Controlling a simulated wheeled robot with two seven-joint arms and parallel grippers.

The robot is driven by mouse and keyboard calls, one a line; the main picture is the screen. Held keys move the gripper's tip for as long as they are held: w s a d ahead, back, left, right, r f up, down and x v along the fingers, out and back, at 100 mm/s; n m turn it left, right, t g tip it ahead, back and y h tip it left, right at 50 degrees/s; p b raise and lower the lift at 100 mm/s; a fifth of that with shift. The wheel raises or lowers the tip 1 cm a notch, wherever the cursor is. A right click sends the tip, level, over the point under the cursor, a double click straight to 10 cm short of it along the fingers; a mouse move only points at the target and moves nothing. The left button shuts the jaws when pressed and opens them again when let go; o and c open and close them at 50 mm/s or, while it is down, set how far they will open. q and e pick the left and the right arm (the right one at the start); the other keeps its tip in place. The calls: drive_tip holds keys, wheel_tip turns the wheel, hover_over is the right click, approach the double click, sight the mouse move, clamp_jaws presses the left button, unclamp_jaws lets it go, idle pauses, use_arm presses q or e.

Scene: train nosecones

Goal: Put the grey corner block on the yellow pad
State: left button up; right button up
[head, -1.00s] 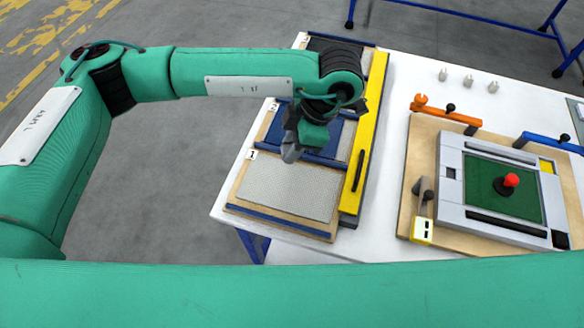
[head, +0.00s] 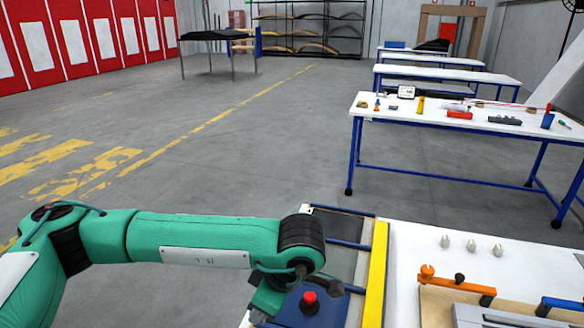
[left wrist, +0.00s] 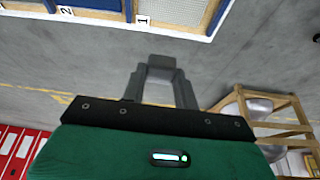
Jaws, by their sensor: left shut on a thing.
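My left gripper (head: 264,303) is at the lower edge of the head view, over the left side of the near table. In the left wrist view its fingers (left wrist: 161,88) are shut on a small grey block (left wrist: 160,63), which appears to be the grey corner block. Fingers and block are similar in grey, so the block's exact shape is hard to tell. It is held clear of any surface, with floor behind it. The yellow pad cannot be made out in the current views; the fixture is mostly cut off. My right gripper is not in view.
A yellow bar (head: 376,272) runs along numbered trays, beside a red knob (head: 309,297) on blue. Right of it are white table space (head: 408,262), several small grey pegs (head: 471,245) and an orange clamp (head: 458,286). Another cluttered table (head: 470,113) stands farther back.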

use_arm(q)
drive_tip(key=w+a+f+m+t+h, duration=0.1)
drive_tip(key=a+m+h, duration=0.1)
drive_tip(key=a+m, duration=0.5)
drive_tip(key=a+f+m+t+h, duration=0.1)
drive_tip(key=a+f+m+h, duration=0.1)
drive_tip(key=a+m, duration=0.5)
drive_tip(key=shift+w+a+t, duration=0.4)
drive_tip(key=shift+a, duration=0.45)
drive_tip(key=shift+w+d, duration=0.1)
